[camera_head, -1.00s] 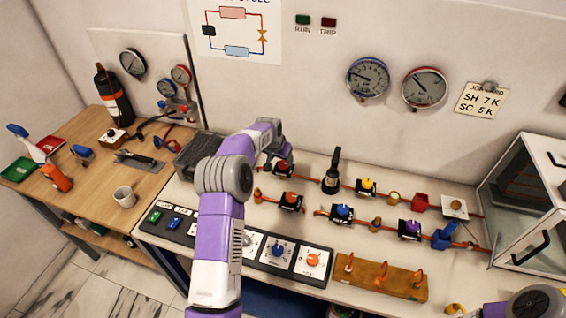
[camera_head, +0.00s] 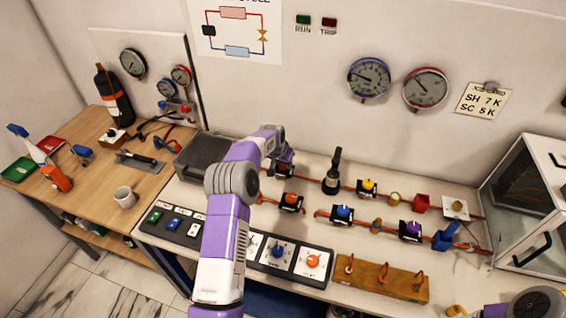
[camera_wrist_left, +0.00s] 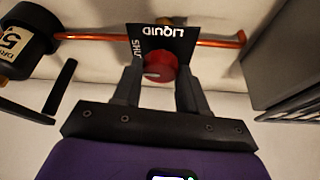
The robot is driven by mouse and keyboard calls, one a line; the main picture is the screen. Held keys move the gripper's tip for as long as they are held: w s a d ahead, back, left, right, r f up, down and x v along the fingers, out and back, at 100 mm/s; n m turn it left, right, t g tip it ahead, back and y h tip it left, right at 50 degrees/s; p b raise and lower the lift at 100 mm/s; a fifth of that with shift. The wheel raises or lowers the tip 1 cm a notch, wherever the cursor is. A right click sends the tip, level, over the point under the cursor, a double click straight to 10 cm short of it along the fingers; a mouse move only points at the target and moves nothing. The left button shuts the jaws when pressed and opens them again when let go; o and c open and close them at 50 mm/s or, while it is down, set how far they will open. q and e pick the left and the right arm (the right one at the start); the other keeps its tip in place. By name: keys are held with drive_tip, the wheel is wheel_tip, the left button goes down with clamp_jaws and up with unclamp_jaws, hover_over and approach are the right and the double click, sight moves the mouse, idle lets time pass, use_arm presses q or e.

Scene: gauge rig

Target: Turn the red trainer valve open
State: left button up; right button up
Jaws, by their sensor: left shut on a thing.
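The red valve knob (camera_wrist_left: 162,66) sits on a black plate (camera_wrist_left: 160,38) lettered LIQUID and SHU, on a copper pipe (camera_wrist_left: 215,42). My left gripper (camera_wrist_left: 159,80) has one finger on each side of the knob and is shut on it. A pale mark shows on the knob's near side. In the head view my left gripper (camera_head: 283,158) is over the valve and hides most of the knob; part of its black base (camera_head: 286,171) shows. My right gripper is not in view; only part of my right arm shows at the bottom right.
An orange valve (camera_head: 291,200), a yellow valve (camera_head: 368,186), a blue valve (camera_head: 343,212) and a purple valve (camera_head: 412,228) stand on the bench. A black upright part (camera_head: 332,173) stands right of the red valve. A dark grey case (camera_head: 204,155) lies to the left.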

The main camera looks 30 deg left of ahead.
use_arm(q)
drive_tip(key=shift+n, duration=0.3)
drive_tip(key=n+y, duration=0.1)
drive_tip(key=n, duration=0.1)
drive_tip(key=shift+d+n+b, duration=0.15)
drive_tip(key=shift+n+b, duration=0.15)
drive_tip(key=shift+n, duration=0.1)
drive_tip(key=n+y, duration=0.1)
drive_tip(key=n, duration=0.1)
drive_tip(key=n+g, duration=0.1)
drive_tip(key=n, duration=0.1)
drive_tip(key=shift+w+d+n+y, duration=0.1)
drive_tip(key=shift+w+n+y, duration=0.05)
drive_tip(key=shift+n+y, duration=0.2)
drive_tip(key=n+g+y, duration=0.1)
drive_tip(key=n, duration=0.2)
drive_tip(key=shift+n+g+p, duration=0.25)
drive_tip(key=shift+g+p, duration=0.05)
drive_tip(key=shift+p, duration=0.1)
drive_tip(key=shift+n+g+p, duration=0.5)
drive_tip(key=shift+n+p, duration=0.05)
drive_tip(key=shift+n, duration=1.15)
drive_tip(key=o, duration=1.1)
drive_tip(key=shift+c, duration=0.2)
drive_tip(key=shift+y, duration=0.25)
drive_tip(key=shift+w, duration=0.1)
